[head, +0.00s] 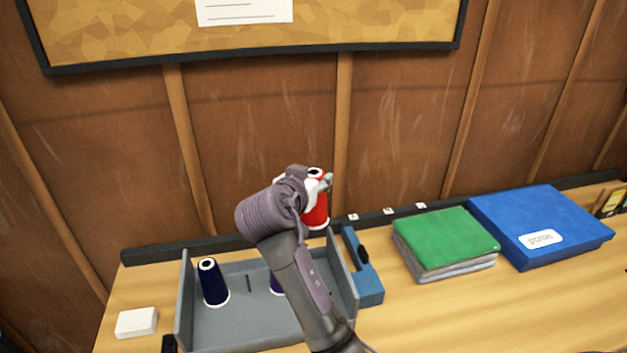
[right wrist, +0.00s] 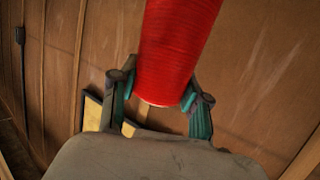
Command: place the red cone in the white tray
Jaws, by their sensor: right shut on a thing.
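The red cone (head: 318,213) is a thread cone with a white base, held upright above the back right of a grey tray. My right gripper (head: 316,187) is shut on it. In the right wrist view the red cone (right wrist: 175,45) stands between the two fingers of my right gripper (right wrist: 160,97), with both pads against its sides. My left gripper is in neither view. No white tray shows; the tray in the head view is grey (head: 215,335).
The grey tray holds a dark blue cone (head: 213,284) and a purple cone (head: 276,285), partly hidden by my right arm. A white block (head: 137,322) lies left of it. A blue tool (head: 366,285), folded green cloth (head: 446,240) and blue box (head: 540,227) stand to the right.

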